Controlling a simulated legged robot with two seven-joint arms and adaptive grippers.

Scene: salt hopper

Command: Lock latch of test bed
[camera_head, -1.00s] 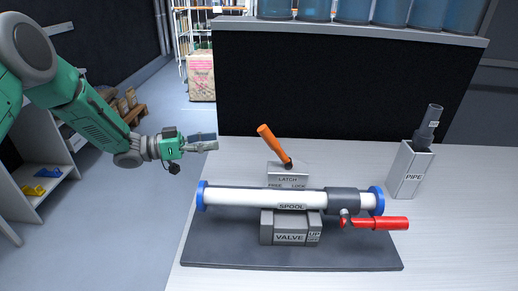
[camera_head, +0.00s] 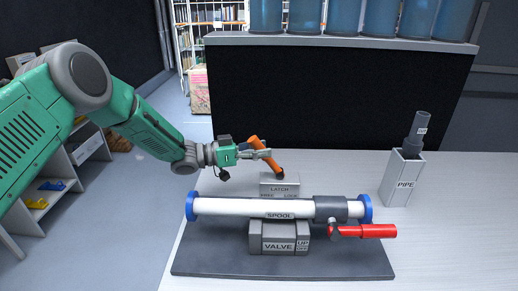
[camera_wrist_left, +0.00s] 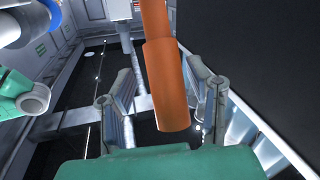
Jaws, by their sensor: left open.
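The orange latch handle (camera_head: 263,153) leans to the left from its grey block (camera_head: 279,189), marked LATCH, FREE and LOCK, behind the spool. It leans toward the FREE side. My left gripper (camera_head: 265,154) is at the handle's upper part. In the left wrist view, the orange handle (camera_wrist_left: 165,85) stands between the two open fingers (camera_wrist_left: 161,70), with a gap visible on each side. The test bed has a white spool (camera_head: 250,207) with blue ends, on a grey valve block (camera_head: 278,238) over a dark base plate (camera_head: 210,257). My right gripper is not in view.
A red valve handle (camera_head: 365,231) points right at the spool's right end. A grey pipe stands in a holder (camera_head: 402,178) at the right. A black panel (camera_head: 340,100) with a shelf of blue containers (camera_head: 345,15) rises behind the table.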

